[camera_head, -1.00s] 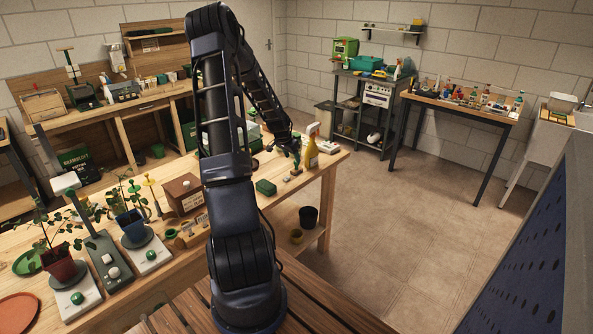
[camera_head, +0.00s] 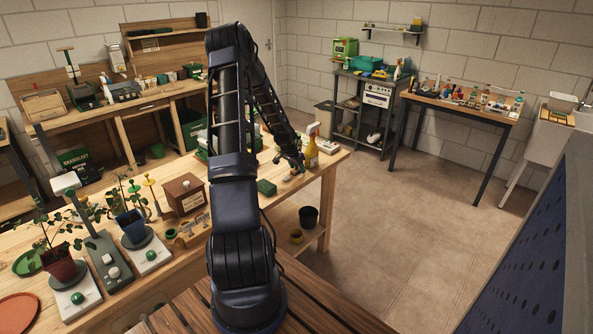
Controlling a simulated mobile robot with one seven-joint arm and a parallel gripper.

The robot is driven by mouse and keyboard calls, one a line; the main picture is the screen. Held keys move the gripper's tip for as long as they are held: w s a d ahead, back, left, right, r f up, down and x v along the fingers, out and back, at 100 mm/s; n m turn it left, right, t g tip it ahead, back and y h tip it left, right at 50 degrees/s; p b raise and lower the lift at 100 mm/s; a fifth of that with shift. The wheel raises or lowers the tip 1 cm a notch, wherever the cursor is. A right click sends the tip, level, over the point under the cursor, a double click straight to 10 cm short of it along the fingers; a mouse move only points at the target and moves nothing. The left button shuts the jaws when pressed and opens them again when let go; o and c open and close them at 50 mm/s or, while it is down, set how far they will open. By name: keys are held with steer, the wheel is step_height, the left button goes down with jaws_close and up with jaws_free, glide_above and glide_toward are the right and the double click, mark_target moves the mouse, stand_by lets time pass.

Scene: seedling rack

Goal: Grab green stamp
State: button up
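My gripper (camera_head: 291,161) is over the right end of the wooden bench, pointing down and to the right. It is small and dark in the view, and I cannot tell whether its fingers are open or shut. Just below it, a small pale object (camera_head: 291,176) lies on the bench top. A bit of green shows close to the fingertips, and the gripper partly hides it; it may be the green stamp, but I cannot make out its shape. A green block (camera_head: 266,187) lies on the bench to the left of the gripper.
A wooden box (camera_head: 184,194), potted plants and white scales (camera_head: 147,256) stand along the bench (camera_head: 330,163) to the left. A black pot (camera_head: 309,217) is on the lower shelf. The floor to the right is clear.

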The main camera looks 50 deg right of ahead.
steer(key=c, duration=1)
steer(key=shift+r, duration=0.1)
steer(key=shift+c, duration=0.2)
